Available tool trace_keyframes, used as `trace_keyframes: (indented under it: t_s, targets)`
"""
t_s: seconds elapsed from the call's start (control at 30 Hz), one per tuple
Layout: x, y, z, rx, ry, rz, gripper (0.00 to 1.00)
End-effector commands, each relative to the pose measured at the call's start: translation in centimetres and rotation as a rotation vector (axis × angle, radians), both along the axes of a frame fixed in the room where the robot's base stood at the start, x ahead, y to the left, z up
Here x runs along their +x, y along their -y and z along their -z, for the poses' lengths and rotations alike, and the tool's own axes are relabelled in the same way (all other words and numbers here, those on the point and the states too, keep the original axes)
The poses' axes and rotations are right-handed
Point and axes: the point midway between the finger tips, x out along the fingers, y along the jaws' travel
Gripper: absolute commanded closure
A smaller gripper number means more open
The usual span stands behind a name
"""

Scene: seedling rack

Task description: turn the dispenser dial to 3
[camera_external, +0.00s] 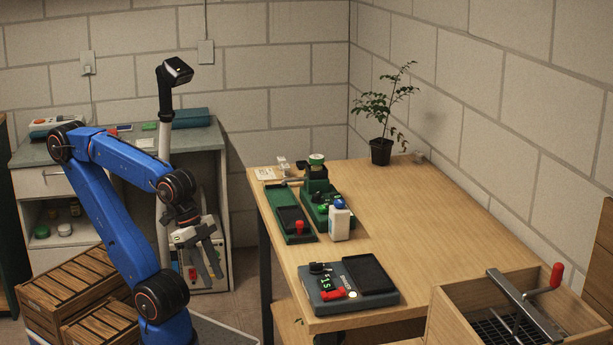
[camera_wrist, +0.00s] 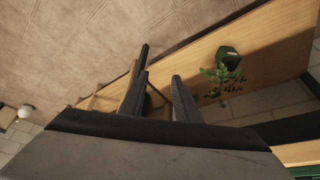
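A grey-blue device (camera_external: 335,305) stands at the table's near edge in the external view. It has a small black knob (camera_external: 319,268), a green-lit display (camera_external: 326,283), a red handle, a white button and a black tray. A green unit (camera_external: 316,186) with dark parts stands farther back; I cannot tell which device is the dispenser, and no dial number is readable. My gripper (camera_external: 213,277) hangs left of the table, pointing down, apart from every device. Its fingers stand apart and empty, also in the wrist view (camera_wrist: 160,65). The wrist view shows no dial.
A green board (camera_external: 290,235) with a red knob (camera_external: 299,227) and a white bottle (camera_external: 340,223) stand mid-table. A potted plant (camera_external: 381,151) is at the back. A wooden box (camera_external: 455,325) with a red-handled press is at front right. The table's right middle is clear. Crates (camera_external: 75,290) stand left.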

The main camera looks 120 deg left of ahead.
Motion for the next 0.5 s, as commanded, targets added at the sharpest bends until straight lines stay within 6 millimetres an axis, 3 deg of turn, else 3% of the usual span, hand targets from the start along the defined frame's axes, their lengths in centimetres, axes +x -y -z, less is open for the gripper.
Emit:
trace_keyframes:
  t_s: [0.17,0.5]
  targets:
    - [2.6,-1.7,-4.3,-0.032,-0.034,-0.141,0.69]
    - [9.2,-9.0,-16.1,-0.132,-0.134,-0.592,0.69]
